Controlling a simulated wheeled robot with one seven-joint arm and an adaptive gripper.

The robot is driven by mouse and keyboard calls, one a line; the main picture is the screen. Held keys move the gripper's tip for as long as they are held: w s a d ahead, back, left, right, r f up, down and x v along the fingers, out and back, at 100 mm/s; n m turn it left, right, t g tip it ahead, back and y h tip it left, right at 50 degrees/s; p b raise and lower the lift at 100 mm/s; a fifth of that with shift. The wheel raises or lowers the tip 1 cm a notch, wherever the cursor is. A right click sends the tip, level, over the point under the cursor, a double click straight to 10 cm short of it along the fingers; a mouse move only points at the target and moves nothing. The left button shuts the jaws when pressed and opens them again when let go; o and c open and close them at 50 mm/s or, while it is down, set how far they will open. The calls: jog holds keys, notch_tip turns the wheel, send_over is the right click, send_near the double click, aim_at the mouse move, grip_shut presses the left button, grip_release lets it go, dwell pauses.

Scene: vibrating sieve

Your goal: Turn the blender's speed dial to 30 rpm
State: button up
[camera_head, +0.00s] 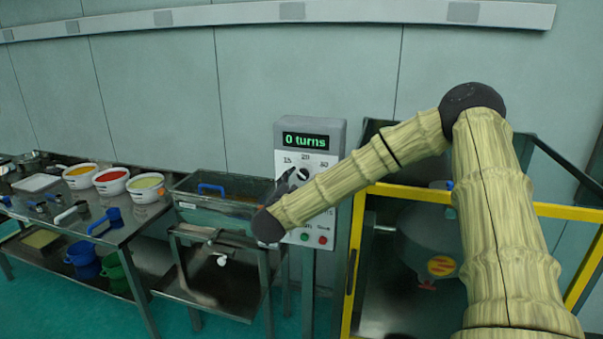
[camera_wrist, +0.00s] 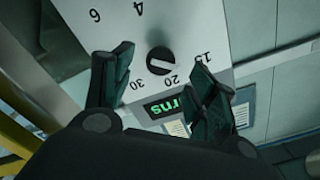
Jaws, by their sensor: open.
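The grey control box (camera_head: 310,131) stands in the middle, with a lit display (camera_head: 305,141) reading "0 turns". In the wrist view its white panel (camera_wrist: 185,30) shows the round black speed dial (camera_wrist: 160,61), marked 15, 20, 30 and other numbers around it. A light slot crosses the dial; which mark it indicates I cannot tell for certain. My gripper (camera_wrist: 162,85) is open, its dark fingers spread either side of the dial, apparently not touching it. In the head view the gripper (camera_head: 287,184) is at the panel's left, and my arm hides part of the panel.
A green button (camera_head: 304,237) and a red button (camera_head: 323,240) sit low on the panel. A yellow-framed enclosure (camera_head: 357,240) with a drum (camera_head: 425,240) stands at right. A sieve tank (camera_head: 215,205) and a table with several tubs are at left.

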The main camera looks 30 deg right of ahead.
aim_at(302, 177)
jog(key=shift+p+x, duration=0.9)
jog(key=shift+x, duration=1.7)
jog(key=c, duration=1)
